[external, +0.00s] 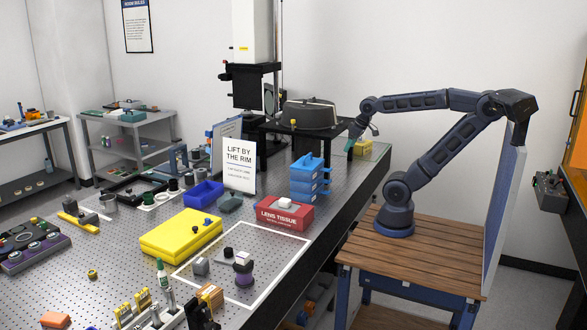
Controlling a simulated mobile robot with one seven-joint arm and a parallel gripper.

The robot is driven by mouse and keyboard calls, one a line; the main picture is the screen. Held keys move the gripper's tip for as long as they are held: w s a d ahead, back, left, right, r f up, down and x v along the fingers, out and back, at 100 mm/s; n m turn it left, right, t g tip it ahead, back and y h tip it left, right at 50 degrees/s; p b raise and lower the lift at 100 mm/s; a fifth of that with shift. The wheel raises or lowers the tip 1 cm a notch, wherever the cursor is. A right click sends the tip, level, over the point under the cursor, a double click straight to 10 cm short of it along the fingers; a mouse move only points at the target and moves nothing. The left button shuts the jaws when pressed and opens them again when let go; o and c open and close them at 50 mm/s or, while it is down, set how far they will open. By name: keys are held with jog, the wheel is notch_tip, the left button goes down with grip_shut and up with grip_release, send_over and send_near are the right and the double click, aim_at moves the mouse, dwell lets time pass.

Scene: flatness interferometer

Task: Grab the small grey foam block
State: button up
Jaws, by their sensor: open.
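A small grey block (201,267), which looks like the foam block, lies inside the white outlined rectangle on the perforated metal table. A small dark block (228,252) sits just to its right. A purple and dark round piece with a pale grey top (243,260) stands further right. My gripper (362,134) is open and empty at the end of my arm, above the table's right edge. It is well up and to the right of the grey block. The finger details are small in this view.
A yellow case (181,234) lies behind the grey block. A red lens tissue box (285,213), stacked blue trays (310,178) and a sign (240,166) stand farther back. A green-white bottle (162,273) and metal posts are nearer. The outlined rectangle is mostly clear.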

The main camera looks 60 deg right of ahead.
jog(key=w+a+r, duration=0.3)
jog(key=w+a, duration=0.3)
jog(key=w, duration=0.3)
jog(key=w+a+r, duration=0.3)
jog(key=w+a, duration=0.2)
jog(key=w, duration=0.3)
jog(key=w+a+f, duration=0.1)
jog(key=w+a, duration=0.7)
jog(key=a, duration=0.3)
jog(key=n, duration=0.2)
send_over(200, 261)
jog(key=s, duration=0.4)
notch_tip(200, 261, down, 23)
jog(key=shift+y, duration=0.4)
jog(key=x, duration=0.6)
jog(key=d+x, duration=0.1)
jog(key=x, duration=0.3)
jog(key=shift+w, duration=0.15)
jog(key=c, duration=1.1)
